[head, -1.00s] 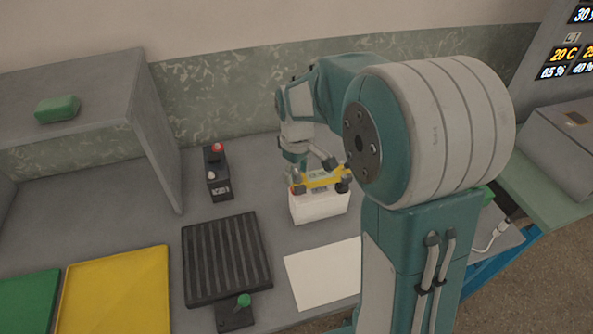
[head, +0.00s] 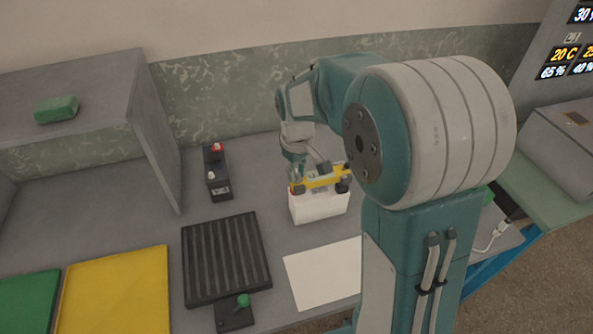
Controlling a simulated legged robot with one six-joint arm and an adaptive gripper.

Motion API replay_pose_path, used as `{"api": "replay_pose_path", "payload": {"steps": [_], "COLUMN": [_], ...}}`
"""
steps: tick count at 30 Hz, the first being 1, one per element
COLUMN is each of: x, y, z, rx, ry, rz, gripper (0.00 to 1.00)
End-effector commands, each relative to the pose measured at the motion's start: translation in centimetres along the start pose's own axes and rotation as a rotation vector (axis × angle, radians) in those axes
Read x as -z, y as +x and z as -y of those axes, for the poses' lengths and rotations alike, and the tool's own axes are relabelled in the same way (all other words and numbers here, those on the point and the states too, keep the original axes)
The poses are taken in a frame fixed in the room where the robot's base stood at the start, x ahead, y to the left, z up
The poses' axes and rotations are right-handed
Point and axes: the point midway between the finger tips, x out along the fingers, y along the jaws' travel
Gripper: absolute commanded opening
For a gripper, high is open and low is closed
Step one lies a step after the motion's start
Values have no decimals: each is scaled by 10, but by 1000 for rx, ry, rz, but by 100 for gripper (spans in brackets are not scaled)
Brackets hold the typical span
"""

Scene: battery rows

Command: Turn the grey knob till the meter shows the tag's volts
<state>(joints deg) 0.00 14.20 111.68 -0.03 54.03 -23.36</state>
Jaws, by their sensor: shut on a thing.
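A white box (head: 318,207) stands on the grey bench. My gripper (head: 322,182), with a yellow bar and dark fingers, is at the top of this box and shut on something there. The held thing is hidden by the fingers, so I cannot make out the grey knob. A small pale patch shows on the box's top behind the fingers; I cannot read any meter there. No tag with volts is readable.
A black device (head: 217,175) with a red top stands left of the box.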

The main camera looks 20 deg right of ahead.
Motion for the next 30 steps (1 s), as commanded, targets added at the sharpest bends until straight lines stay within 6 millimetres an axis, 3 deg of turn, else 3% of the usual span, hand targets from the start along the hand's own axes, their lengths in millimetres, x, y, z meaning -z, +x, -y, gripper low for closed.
{"api": "replay_pose_path", "payload": {"steps": [18, 30], "x": [-1, -1], "y": [2, 2], "z": [1, 1], "rx": [2, 1], "ry": [549, 746], "rz": [6, 7], "gripper": [0, 0]}}
